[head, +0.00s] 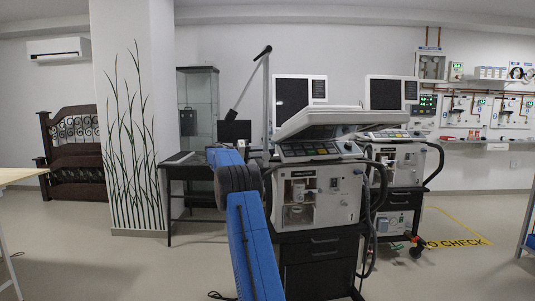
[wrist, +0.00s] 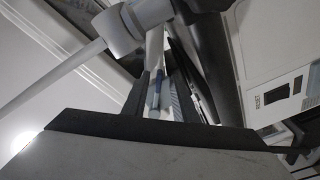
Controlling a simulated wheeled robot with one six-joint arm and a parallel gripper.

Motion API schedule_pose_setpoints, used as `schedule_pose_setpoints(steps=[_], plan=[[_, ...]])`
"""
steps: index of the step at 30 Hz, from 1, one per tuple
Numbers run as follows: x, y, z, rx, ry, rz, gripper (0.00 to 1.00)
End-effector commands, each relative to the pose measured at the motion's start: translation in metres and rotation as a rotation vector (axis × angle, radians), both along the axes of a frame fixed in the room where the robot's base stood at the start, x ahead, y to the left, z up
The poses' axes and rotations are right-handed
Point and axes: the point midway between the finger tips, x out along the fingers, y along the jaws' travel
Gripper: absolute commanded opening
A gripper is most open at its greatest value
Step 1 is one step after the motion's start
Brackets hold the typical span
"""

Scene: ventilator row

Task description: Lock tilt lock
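The front ventilator (head: 318,205) stands right of my blue arm in the head view. Its pale display panel (head: 320,122) is tilted back, almost flat, above a row of keys. I cannot make out the tilt lock with certainty in the head view. In the wrist view, my gripper (wrist: 160,98) has its two dark fingers apart, pointing up the picture. A small blue-and-white part (wrist: 155,90) shows between or beyond them; I cannot tell whether it is the tilt lock or whether the fingers touch it. The head view does not show my fingertips clearly.
A second ventilator (head: 400,160) stands behind to the right. A jointed support arm (head: 250,82) rises behind the front one; a pale arm with a joint (wrist: 118,30) crosses the wrist view close by. A dark desk (head: 190,170) stands left. Floor is clear at the front right.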

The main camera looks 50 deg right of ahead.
Motion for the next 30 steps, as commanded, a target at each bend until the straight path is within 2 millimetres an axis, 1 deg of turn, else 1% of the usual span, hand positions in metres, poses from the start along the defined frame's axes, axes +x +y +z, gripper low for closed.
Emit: schedule_pose_setpoints(steps=[5, 8, 11, 24, 30], plan=[[0.002, 0.002, 0.000, 0.000, 0.000, 0.000, 0.26], [0.007, 0.009, 0.000, 0.000, 0.000, 0.002, 0.26], [0.015, 0.022, 0.000, -0.001, -0.001, 0.002, 0.26], [0.063, 0.095, -0.001, 0.000, 0.000, 0.002, 0.26], [0.081, 0.125, 0.000, 0.000, 0.000, 0.001, 0.26]])
